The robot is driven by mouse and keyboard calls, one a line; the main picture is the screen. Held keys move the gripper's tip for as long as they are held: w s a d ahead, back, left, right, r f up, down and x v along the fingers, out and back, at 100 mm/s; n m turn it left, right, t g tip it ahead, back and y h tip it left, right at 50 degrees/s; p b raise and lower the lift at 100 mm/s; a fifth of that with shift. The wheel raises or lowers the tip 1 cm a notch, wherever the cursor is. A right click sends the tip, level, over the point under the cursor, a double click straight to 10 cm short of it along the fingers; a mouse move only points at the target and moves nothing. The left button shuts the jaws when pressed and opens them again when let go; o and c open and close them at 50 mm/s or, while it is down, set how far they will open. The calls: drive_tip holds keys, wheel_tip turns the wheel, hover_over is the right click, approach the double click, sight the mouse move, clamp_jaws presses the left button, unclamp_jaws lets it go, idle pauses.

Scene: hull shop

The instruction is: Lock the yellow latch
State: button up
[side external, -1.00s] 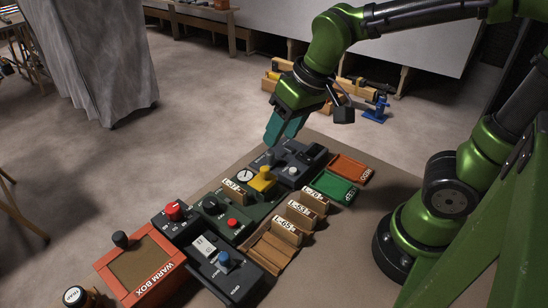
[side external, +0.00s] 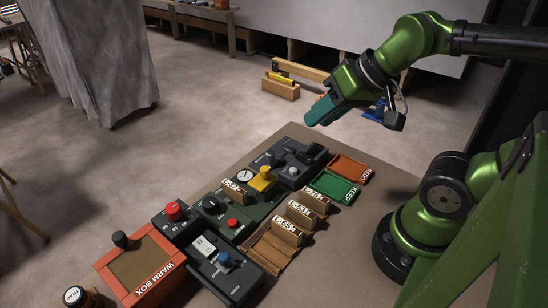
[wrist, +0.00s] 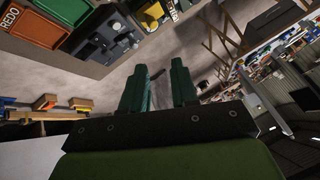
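The yellow latch (side external: 262,179) is a small yellow block on the dark panel, right of a round white dial, in the middle of the table. A bit of yellow (wrist: 172,9) shows at the top edge of the wrist view, too cut off to read its state. My gripper (side external: 312,117) is in the air above and to the right of the panel, well apart from the latch. Its two teal fingers (wrist: 158,68) stand apart in the wrist view with nothing between them. I cannot tell whether the latch is locked.
A grey device (side external: 292,170) sits behind the latch. A green tray (side external: 334,187) and an orange tray (side external: 350,168) lie to the right. Wooden labelled holders (side external: 300,215) stand in front. A red button (side external: 174,210), a blue knob (side external: 224,260) and the warm box (side external: 140,267) are nearer.

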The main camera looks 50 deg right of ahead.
drive_tip(key=shift+w+d+f+g, duration=0.2)
drive_tip(key=shift+w+f+g, duration=0.3)
drive_tip(key=shift+w+f, duration=0.2)
drive_tip(key=c, duration=0.5)
drive_tip(key=w+g, duration=0.1)
drive_tip(key=w, duration=0.1)
drive_tip(key=w+d+f+m+g, duration=0.1)
drive_tip(key=w, duration=0.2)
drive_tip(key=w+d+g, duration=0.1)
drive_tip(key=w, duration=0.2)
drive_tip(key=shift+w+d+f+m+g, duration=0.1)
drive_tip(key=shift+w+f+m+g, duration=0.05)
drive_tip(key=shift+f+m+g, duration=0.2)
clamp_jaws()
drive_tip(key=w+d+f+m+g, duration=0.1)
drive_tip(key=w+f+g, duration=0.1)
drive_tip(key=w, duration=0.3)
drive_tip(key=w+d+f+m+g+y, duration=0.1)
drive_tip(key=w+m+g, duration=0.1)
drive_tip(key=w, duration=0.3)
drive_tip(key=shift+w+d+f+g, duration=0.15)
drive_tip(key=shift+d+f+g, duration=0.2)
drive_tip(key=shift+g, duration=0.4)
